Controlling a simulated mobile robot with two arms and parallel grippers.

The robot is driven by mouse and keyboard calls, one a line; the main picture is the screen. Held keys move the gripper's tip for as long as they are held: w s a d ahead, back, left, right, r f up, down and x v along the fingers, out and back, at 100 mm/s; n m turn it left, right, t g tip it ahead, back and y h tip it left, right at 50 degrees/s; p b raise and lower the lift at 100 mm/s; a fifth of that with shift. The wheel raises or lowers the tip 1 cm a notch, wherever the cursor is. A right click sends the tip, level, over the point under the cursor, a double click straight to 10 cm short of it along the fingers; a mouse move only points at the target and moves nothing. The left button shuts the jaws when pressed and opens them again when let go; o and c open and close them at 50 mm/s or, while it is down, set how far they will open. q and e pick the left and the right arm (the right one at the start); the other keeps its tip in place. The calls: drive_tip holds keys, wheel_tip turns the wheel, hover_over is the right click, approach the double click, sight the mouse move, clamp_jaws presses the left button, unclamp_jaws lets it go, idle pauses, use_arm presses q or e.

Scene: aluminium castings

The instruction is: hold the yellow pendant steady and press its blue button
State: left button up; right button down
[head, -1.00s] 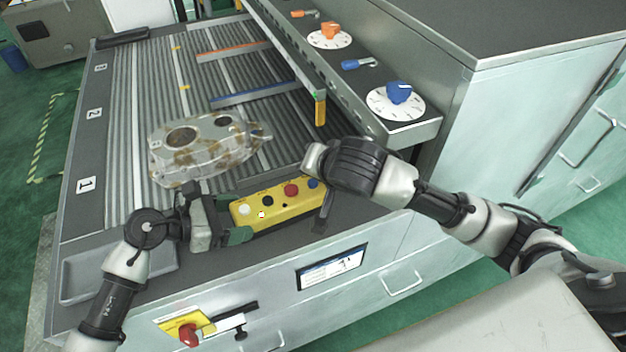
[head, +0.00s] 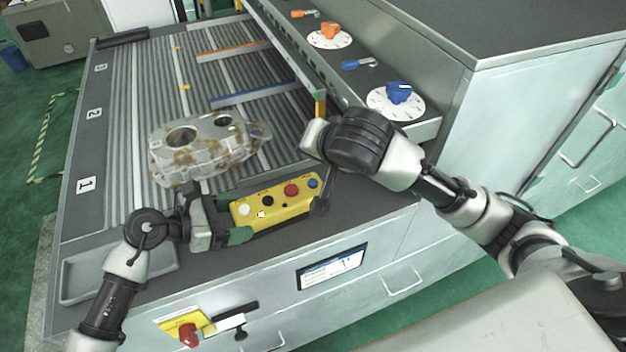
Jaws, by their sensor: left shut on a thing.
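The yellow pendant (head: 280,212) lies at the front of the bench, tilted up towards the right in the head view. White, black, red and blue buttons run along its top; the blue button (head: 313,183) is at the right end. My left gripper (head: 233,219) is shut on the pendant's left end, with green fingertip pads on either side. My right gripper (head: 322,194) points down at the pendant's right end, its dark fingers just right of the blue button. I cannot tell whether they touch it, or whether the jaws are open.
A stained aluminium casting (head: 205,150) lies on the ribbed bed behind the pendant. A raised panel with an orange knob (head: 329,30) and a blue knob (head: 399,92) stands to the right. A shallow grey tray (head: 165,268) is at the front left.

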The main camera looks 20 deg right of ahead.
idle(0.4)
use_arm(q)
drive_tip(key=o, duration=1.3)
drive_tip(key=shift+c, duration=0.2)
drive_tip(key=shift+a, duration=0.1)
